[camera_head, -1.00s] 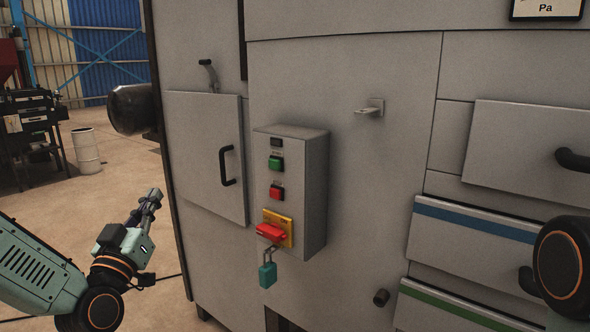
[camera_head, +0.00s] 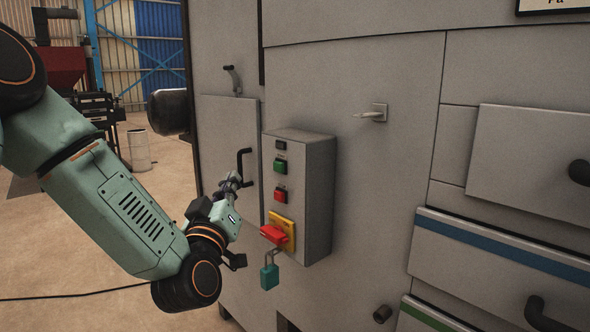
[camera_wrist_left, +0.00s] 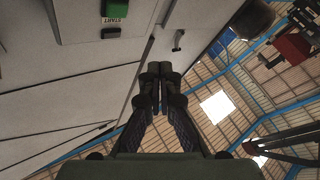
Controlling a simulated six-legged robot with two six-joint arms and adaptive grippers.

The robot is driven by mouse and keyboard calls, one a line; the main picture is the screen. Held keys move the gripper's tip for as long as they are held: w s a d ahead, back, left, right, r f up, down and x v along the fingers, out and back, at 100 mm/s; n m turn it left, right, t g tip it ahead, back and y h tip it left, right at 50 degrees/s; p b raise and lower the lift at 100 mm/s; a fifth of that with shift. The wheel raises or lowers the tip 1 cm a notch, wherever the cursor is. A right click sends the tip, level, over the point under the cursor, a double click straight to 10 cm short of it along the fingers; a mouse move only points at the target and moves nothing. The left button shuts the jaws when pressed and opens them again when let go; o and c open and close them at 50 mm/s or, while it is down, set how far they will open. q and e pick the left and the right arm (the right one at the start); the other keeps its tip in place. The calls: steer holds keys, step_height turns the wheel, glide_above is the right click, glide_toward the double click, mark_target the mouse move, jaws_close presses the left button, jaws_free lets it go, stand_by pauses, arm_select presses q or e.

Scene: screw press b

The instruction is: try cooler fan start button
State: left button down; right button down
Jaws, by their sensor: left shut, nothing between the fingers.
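A grey control box (camera_head: 315,200) stands out from the cabinet front. Its green start button (camera_head: 280,166) is near the top, with a red button (camera_head: 280,195) below it. My left gripper (camera_head: 235,180) is shut and empty, left of the box at about the height between the two buttons, apart from both. In the left wrist view the closed fingertips (camera_wrist_left: 160,70) point towards the cabinet, and the green button (camera_wrist_left: 115,8) with a START label is at the upper left, clear of the fingers. My right gripper is not in view.
Below the buttons a red switch handle (camera_head: 273,234) sits on a yellow plate, with a teal padlock (camera_head: 270,276) hanging from it. A black door handle (camera_head: 245,163) is behind my left gripper. A key-like lever (camera_head: 372,114) juts out to the right of the box.

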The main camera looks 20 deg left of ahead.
arm_select(q)
steer(key=b, duration=0.3)
glide_toward(273, 163)
steer(key=shift+n+y, duration=0.3)
steer(key=shift+n, duration=0.1)
steer(key=shift+s+a+x, duration=0.1)
steer(key=shift+a+x, duration=0.05)
steer(key=shift+x, duration=0.75)
steer(key=shift+s+a+x, duration=0.1)
steer(key=shift+a+x, duration=0.1)
steer(key=shift+x, duration=0.7)
steer(key=shift+a+x, duration=0.15)
steer(key=shift+x, duration=0.8)
steer(key=shift+r, duration=0.1)
steer(key=shift+w+d, duration=0.2)
steer(key=shift+w, duration=0.1)
steer(key=shift+w+d, duration=0.15)
steer(key=shift+w, duration=0.25)
steer(key=shift+s+a, duration=0.35)
steer(key=shift+s, duration=0.45)
